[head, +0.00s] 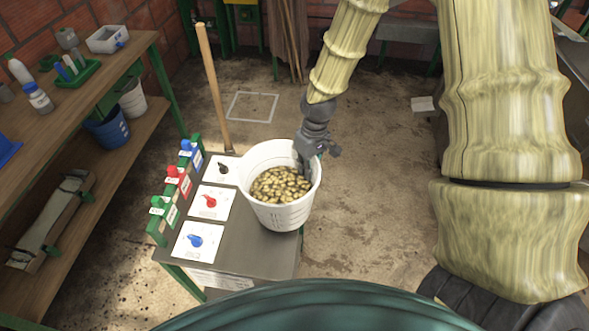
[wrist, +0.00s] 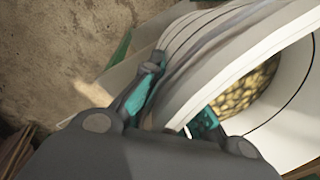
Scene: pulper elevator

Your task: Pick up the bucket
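A white bucket (head: 283,213), filled with yellow-brown beans or cherries (head: 281,184), stands upright on a dark metal table (head: 236,251), near its right edge. My gripper (head: 308,168) is at the bucket's back-right rim, reaching down from above. In the wrist view, my gripper (wrist: 176,108) has one finger outside the wall and one inside. The pale rim of the bucket (wrist: 232,68) passes between the teal pads, and the fingers look closed in on it. The exact contact is partly hidden by the rim.
Panels with black, red and blue knobs (head: 208,203) and a green-framed switch row (head: 174,190) lie left of the bucket. A wooden pole (head: 213,88) stands behind them. A wooden shelf (head: 100,68) is at left. The concrete floor (head: 375,200) to the right is mostly clear.

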